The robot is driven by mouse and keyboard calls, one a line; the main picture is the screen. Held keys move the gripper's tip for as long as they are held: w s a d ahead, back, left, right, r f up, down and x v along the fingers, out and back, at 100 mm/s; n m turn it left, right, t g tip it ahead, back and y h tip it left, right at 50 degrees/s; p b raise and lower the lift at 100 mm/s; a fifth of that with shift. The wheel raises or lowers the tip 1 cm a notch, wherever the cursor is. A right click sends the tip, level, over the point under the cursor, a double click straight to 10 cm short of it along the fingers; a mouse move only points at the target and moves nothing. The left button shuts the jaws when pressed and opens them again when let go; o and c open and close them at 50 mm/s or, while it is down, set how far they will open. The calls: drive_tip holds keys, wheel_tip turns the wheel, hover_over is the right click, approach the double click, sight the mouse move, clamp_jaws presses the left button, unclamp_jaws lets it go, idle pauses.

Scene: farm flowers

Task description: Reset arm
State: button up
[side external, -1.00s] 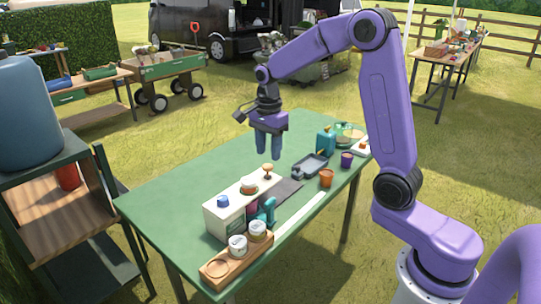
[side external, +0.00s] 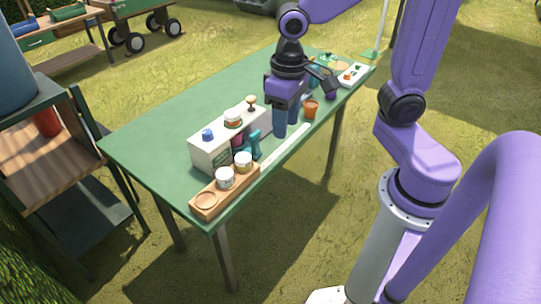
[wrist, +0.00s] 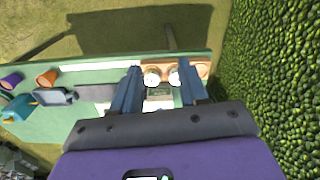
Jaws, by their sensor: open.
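My gripper (side external: 286,121) hangs fingers-down over the right part of the green table (side external: 165,120) in the side view. In the wrist view my gripper (wrist: 160,88) shows two blue fingers spread apart with nothing held between them. A white box (side external: 212,152) stands left of the fingers, with a blue cap (side external: 207,134), a jar and a small wooden-topped item on it. A teal tool (side external: 253,144) is at its front. The fingers' height above the table is hard to tell.
A wooden tray (side external: 205,201) with two white jars sits at the table's near end. An orange pot (side external: 310,109) and a purple pot (side external: 331,95) stand beyond my gripper. A grey tray (wrist: 52,96) shows in the wrist view. The table's left side is clear.

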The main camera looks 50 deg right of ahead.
drive_tip(key=s+d+f+n, duration=0.1)
drive_tip(key=s+n, duration=1)
drive_tip(key=s, duration=0.1)
drive_tip(key=shift+s+d, duration=0.3)
drive_tip(key=shift+d, duration=0.05)
